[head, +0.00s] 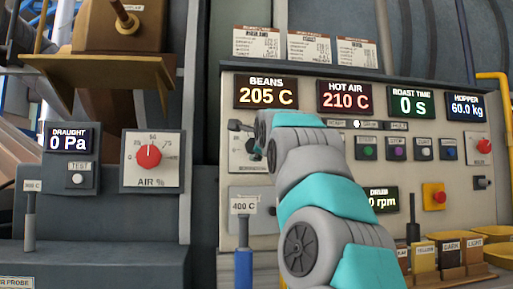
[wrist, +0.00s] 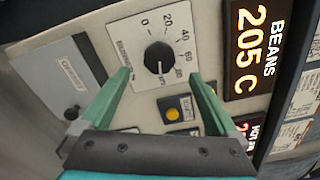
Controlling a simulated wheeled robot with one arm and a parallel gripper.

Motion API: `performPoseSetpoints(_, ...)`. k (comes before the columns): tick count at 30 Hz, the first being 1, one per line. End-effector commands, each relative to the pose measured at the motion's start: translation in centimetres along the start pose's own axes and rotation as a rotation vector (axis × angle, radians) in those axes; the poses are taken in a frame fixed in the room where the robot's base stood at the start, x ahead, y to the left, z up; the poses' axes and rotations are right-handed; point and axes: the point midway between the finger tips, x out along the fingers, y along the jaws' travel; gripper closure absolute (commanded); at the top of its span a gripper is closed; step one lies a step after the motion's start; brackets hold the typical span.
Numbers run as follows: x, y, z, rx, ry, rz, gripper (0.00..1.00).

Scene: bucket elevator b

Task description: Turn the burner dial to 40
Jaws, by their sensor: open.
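The burner dial (wrist: 158,57) is a round black knob on a pale plate, in the upper middle of the wrist view. Its printed scale shows 0, 20, 40, 60 and 80 around it. A light mark on the knob seems to point down in that view, away from the 0 and 20; its exact reading is too small to tell. My gripper (wrist: 160,75) is open and empty, its two green fingers on either side just below the knob. In the head view my gripper (head: 242,138) is at the panel's left part, and my arm hides most of the dial there.
A yellow button (wrist: 172,113) sits between my fingers, below the dial. The BEANS display (head: 266,93) reads 205 C, the HOT AIR display (head: 344,96) 210 C. A red AIR % dial (head: 149,156) is at left. A blue-handled lever (head: 243,265) stands below my gripper.

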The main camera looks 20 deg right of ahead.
Motion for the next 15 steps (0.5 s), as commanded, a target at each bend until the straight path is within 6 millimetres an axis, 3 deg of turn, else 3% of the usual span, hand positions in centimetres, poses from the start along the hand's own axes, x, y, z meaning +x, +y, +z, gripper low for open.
performPoseSetpoints(15, 6.0, -0.2, 0.1, -0.001, 0.001, 0.002, 0.04)
